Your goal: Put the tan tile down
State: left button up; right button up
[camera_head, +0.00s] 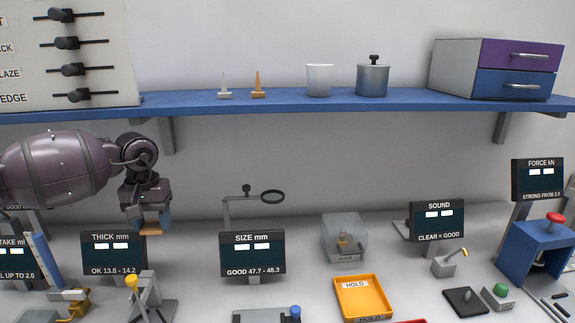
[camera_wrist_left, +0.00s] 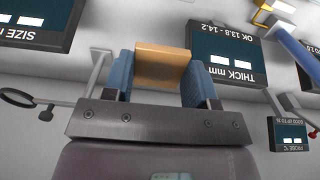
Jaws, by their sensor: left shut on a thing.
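The tan tile (camera_head: 151,229) is held in my left gripper (camera_head: 150,218), above the bench between the THICK mm display (camera_head: 113,254) and the SIZE mm display (camera_head: 252,254). In the left wrist view the tile (camera_wrist_left: 162,66) sits between the two blue fingertips of the left gripper (camera_wrist_left: 160,80), which are shut on its sides. The tile appears clear of the bench in the head view. My right gripper is not in view.
An orange HOLD tray (camera_head: 341,301) lies on the bench at the front. The magnifier (camera_head: 272,197) rises behind the SIZE display. A blue shelf (camera_head: 210,101) runs above. A gauge with a yellow knob (camera_head: 132,282) stands in front of the THICK display.

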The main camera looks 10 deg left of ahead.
pick_arm(q)
jog(key=s+d+f+m, duration=0.1)
jog(key=s+d+f, duration=0.4)
jog(key=d, duration=0.3)
jog(key=s+d+f+m, duration=0.1)
jog(key=s+d+f, duration=0.3)
jog(key=d, duration=0.5)
jog(key=s, duration=0.2)
jog(key=shift+s+f+m, duration=0.35)
jog(key=shift+f+m, duration=0.05)
